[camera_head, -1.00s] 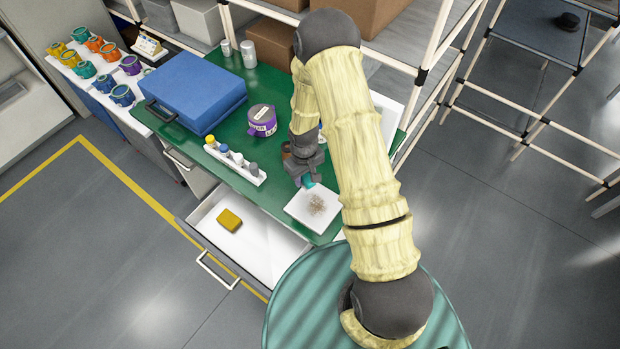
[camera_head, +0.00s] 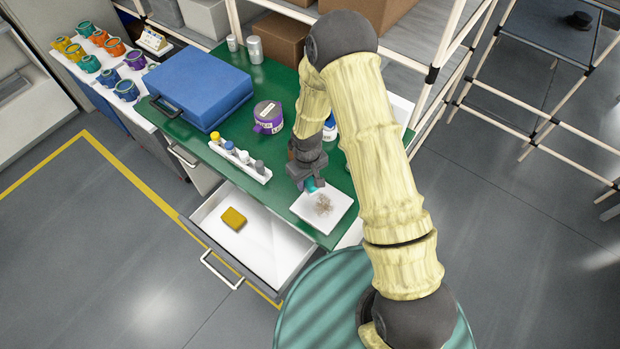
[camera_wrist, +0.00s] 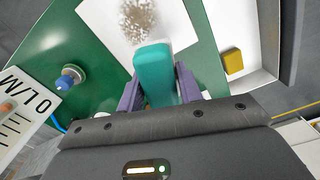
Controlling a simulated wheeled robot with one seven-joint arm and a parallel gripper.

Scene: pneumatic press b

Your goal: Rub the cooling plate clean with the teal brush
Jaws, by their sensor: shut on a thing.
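The cooling plate (camera_head: 338,216) is a white square near the front edge of the green bench, with a brownish speckled patch of dirt (camera_head: 323,205) on it. The plate also shows in the wrist view (camera_wrist: 100,22), with the patch (camera_wrist: 138,18) at the top. My gripper (camera_head: 311,186) is at the plate's left edge in the head view. It is shut on the teal brush (camera_wrist: 154,72), which sits between its two purple fingers and points toward the patch. The brush's far end is close to the patch; I cannot tell whether it touches the plate.
An open drawer (camera_head: 274,270) with a yellow sponge (camera_head: 233,219) juts out below the bench. A blue case (camera_head: 199,86), a purple mug (camera_head: 268,117), a white rack of small bottles (camera_head: 240,161) and a white bottle (camera_head: 330,128) stand on the green bench (camera_head: 190,140).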

